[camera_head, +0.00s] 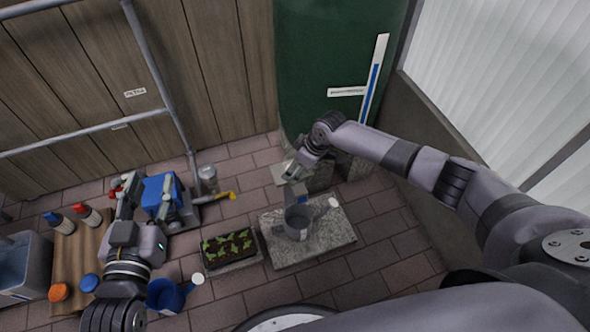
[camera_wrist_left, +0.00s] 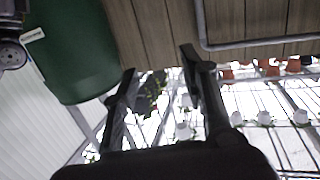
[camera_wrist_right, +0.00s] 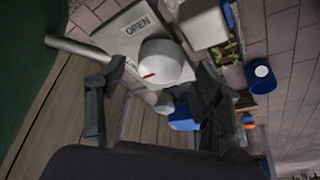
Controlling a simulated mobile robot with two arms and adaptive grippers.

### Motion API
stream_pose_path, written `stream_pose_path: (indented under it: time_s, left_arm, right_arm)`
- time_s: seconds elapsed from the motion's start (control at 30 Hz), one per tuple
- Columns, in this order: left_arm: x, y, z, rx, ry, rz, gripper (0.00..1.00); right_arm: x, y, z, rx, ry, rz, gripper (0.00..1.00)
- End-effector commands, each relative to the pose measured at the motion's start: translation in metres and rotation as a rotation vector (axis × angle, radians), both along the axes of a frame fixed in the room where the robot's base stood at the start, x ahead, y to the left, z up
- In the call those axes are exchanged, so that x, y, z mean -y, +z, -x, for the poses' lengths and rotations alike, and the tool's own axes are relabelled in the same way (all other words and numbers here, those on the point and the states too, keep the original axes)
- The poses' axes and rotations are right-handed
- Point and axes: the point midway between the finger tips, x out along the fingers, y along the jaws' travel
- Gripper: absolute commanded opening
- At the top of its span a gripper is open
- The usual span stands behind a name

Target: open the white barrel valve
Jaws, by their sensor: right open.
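The white valve knob (camera_wrist_right: 160,62), with a red mark, shows in the right wrist view by a plate reading OPEN (camera_wrist_right: 138,28). My right gripper (camera_wrist_right: 155,82) is open, its fingers on either side of the knob; I cannot tell whether they touch it. In the head view my right gripper (camera_head: 296,172) is low in front of the green barrel (camera_head: 335,60) and hides the valve. My left gripper (camera_head: 122,200) is at the left; the left wrist view (camera_wrist_left: 160,65) shows its fingers apart and empty, with the barrel (camera_wrist_left: 75,50) beyond.
A wooden board (camera_head: 80,250) holds bottles.

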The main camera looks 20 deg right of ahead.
Motion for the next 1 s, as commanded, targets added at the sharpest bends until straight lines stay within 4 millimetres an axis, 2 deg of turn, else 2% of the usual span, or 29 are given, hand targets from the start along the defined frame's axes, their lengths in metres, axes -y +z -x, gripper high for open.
stream_pose_path:
  time_s: [0.23,0.57,1.0]
  left_arm:
    - [0.004,0.024,-0.003,0.129,-0.008,0.033,0.4]
    - [0.005,0.028,-0.003,0.146,-0.009,0.038,0.4]
    - [0.005,0.028,-0.003,0.146,-0.009,0.038,0.4]
  right_arm:
    - [-0.004,-0.012,-0.003,0.0,0.001,0.0,0.61]
    - [-0.004,-0.013,-0.004,0.0,0.001,0.0,0.61]
    - [-0.004,-0.013,-0.004,0.001,0.0,0.001,0.32]
